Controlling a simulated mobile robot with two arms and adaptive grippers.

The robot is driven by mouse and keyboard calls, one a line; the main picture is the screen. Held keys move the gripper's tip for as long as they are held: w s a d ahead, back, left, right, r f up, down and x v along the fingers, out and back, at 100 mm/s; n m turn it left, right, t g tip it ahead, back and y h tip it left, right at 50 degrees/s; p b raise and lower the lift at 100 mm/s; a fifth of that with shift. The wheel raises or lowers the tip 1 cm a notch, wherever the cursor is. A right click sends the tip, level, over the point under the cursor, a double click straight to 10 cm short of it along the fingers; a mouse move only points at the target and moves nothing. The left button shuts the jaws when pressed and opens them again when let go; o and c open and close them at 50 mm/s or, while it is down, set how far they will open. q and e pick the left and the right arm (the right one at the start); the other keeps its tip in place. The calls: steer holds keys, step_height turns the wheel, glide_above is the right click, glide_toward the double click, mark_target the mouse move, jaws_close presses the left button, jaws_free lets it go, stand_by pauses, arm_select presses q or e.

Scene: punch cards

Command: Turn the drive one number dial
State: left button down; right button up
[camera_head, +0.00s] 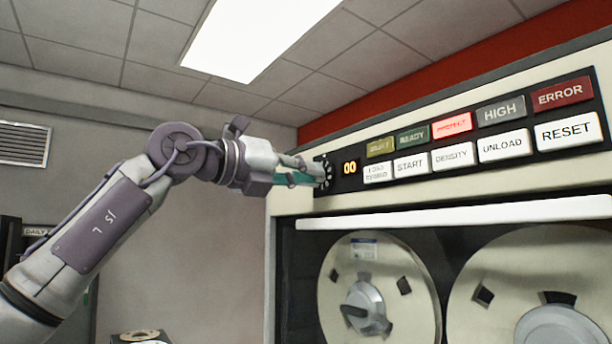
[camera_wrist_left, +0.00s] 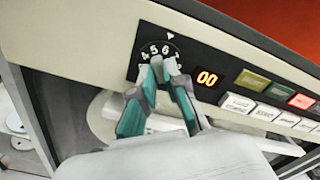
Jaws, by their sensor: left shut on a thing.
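The drive number dial (camera_wrist_left: 160,52) is a black round dial with white numerals, at the left end of the drive's panel. In the left wrist view, numerals 4, 5 and 6 show on its upper rim, below a small white pointer mark. In the head view the dial (camera_head: 327,172) is partly hidden by my gripper. My left gripper (camera_head: 316,172) has its fingertips at the dial's centre and is shut on it; it also shows in the left wrist view (camera_wrist_left: 163,68). The dial's lower part is hidden by the fingers. My right gripper is not in view.
An orange display (camera_head: 349,167) reading 00 sits just right of the dial. Lit and unlit labels and white buttons, such as RESET (camera_head: 568,131), continue rightward. Open room lies left of the cabinet.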

arm_select(q)
steer(key=shift+d+f, duration=0.1)
steer(key=shift+f, duration=0.1)
steer(key=c, duration=1.2)
jaws_free()
steer(key=shift+r, duration=0.1)
steer(key=v, duration=1.2)
